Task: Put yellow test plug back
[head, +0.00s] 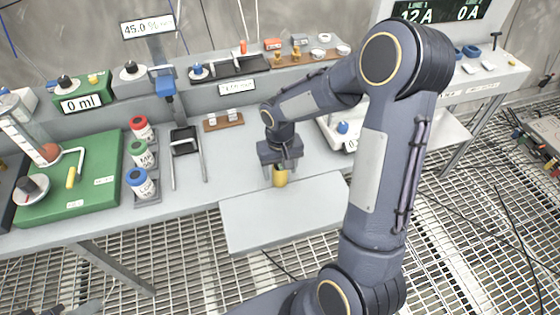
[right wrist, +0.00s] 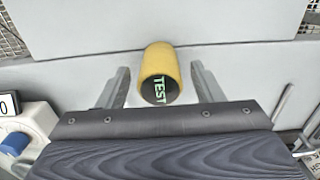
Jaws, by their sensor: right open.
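The yellow test plug (head: 280,176) stands on the grey bench near its front edge, just behind a pale panel. In the right wrist view the plug (right wrist: 159,72) has a dark end face with green letters reading TEST. My right gripper (head: 279,168) is over the plug and open. Its two fingers (right wrist: 158,85) are on either side of the plug, with a visible gap on each side. My left gripper is not in view. I cannot make out which socket belongs to the plug.
A pale panel (head: 285,215) juts from the bench front. A green board (head: 75,190) and several coloured-cap bottles (head: 143,156) stand at left. A white device with a blue knob (head: 338,133) is right of the gripper. A brown strip (head: 222,121) lies behind.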

